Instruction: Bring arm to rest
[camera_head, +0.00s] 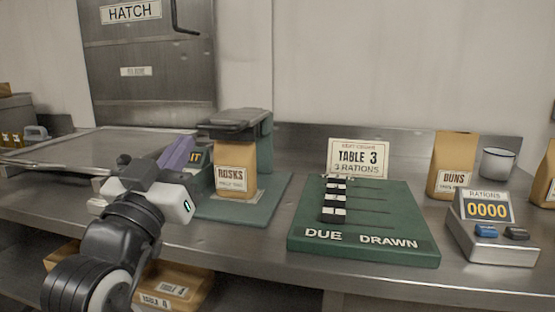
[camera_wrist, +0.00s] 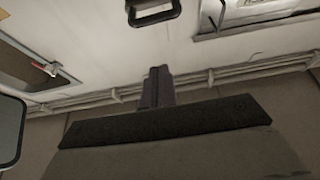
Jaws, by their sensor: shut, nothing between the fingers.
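My gripper (camera_head: 182,148) is at the left of the head view, raised in front of the steel counter (camera_head: 265,262). Its purple-grey fingers point up and away from me. In the wrist view the fingers (camera_wrist: 157,86) are closed together with nothing between them. The wrist view looks up at pale ceiling or wall panels and pipes, with no counter goods in it. My arm bends up from the lower left of the head view and hides part of the counter edge.
A rusks bag (camera_head: 231,178) stands on a green-based device (camera_head: 270,205) right of my gripper. A tray (camera_head: 95,146) lies left.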

